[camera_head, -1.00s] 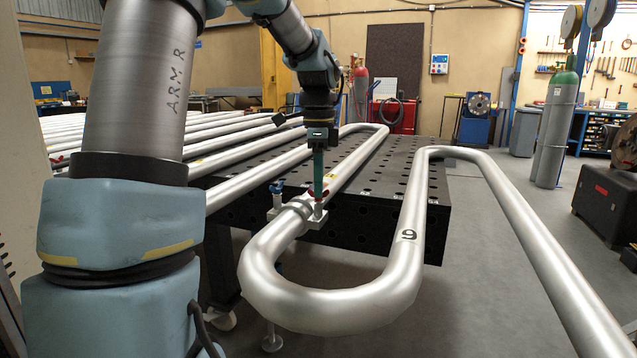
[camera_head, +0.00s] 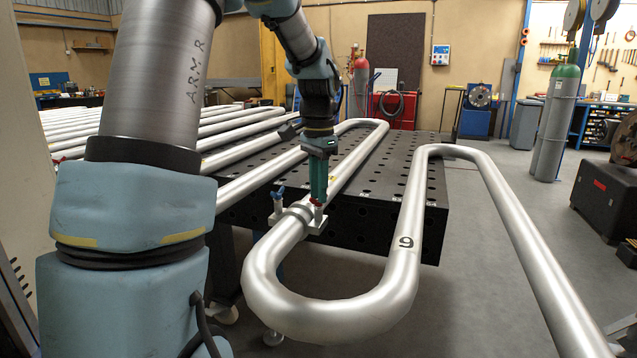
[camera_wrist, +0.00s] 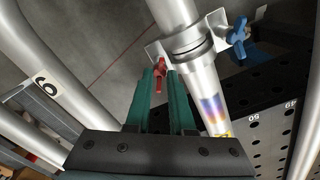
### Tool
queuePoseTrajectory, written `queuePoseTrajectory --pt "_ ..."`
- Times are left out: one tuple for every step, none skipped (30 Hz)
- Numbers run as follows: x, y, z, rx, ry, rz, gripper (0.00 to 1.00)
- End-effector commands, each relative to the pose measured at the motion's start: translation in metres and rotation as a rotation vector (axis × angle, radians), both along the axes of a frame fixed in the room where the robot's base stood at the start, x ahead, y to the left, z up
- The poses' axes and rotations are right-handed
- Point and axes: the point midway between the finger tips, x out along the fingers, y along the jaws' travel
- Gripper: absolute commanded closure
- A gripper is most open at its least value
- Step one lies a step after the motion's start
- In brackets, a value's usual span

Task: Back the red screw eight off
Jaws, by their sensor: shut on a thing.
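The red screw (camera_head: 316,203) stands on a clamp bracket (camera_head: 313,225) beside the bend of the silver pipe (camera_head: 300,207). In the wrist view, the red screw's winged head (camera_wrist: 160,72) shows between the tips of my green fingers. My gripper (camera_head: 318,197) points down from above and is shut on it; the fingers hide part of the screw. The wrist view shows my gripper (camera_wrist: 162,82) too. A blue screw (camera_head: 278,191) stands on the other side of the pipe, clear of my gripper; it also shows in the wrist view (camera_wrist: 237,40).
The black perforated table (camera_head: 385,215) lies under the pipes. The pipe run marked 6 (camera_head: 406,242) passes to the right of the clamp. More parallel pipes (camera_head: 90,130) lie at the left. Bare grey floor (camera_head: 470,270) shows at the right.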

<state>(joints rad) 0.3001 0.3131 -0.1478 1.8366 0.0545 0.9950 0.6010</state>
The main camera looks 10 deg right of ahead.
Motion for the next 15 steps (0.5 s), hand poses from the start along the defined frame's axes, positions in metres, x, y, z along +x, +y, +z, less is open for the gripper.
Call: queuePoseTrajectory --pt "-0.0006 -0.0003 0.0013 0.001 0.002 0.041 1.0" --pt "-0.0007 -0.0002 0.0012 0.001 0.002 0.067 1.0" --pt "-0.0008 -0.0003 0.001 0.001 0.002 0.1 1.0" --pt "-0.0008 -0.0004 0.0009 0.001 0.002 0.125 1.0" --pt "-0.0007 -0.0004 0.0008 0.001 0.002 0.148 1.0" --pt "-0.0005 -0.0002 0.0007 0.0 0.001 0.179 1.0" --pt "-0.0004 -0.0002 0.0006 0.0 0.001 0.201 1.0" --pt "-0.0005 -0.0004 0.0005 0.0 0.001 0.221 1.0" --pt "-0.0006 -0.0006 0.0004 0.0 0.001 0.246 1.0" --pt "-0.0006 -0.0007 0.0003 0.0 0.002 0.265 1.0" --pt "-0.0006 -0.0006 0.0002 0.0 0.002 0.281 1.0" --pt "-0.0005 -0.0002 0.0 0.0 0.002 0.303 1.0" --pt "-0.0004 0.0 -0.0002 0.0 0.003 0.318 1.0" --pt "-0.0004 0.0 -0.0003 0.001 0.002 0.332 1.0" --pt "-0.0005 -0.0001 -0.0005 0.001 0.002 0.346 1.0"
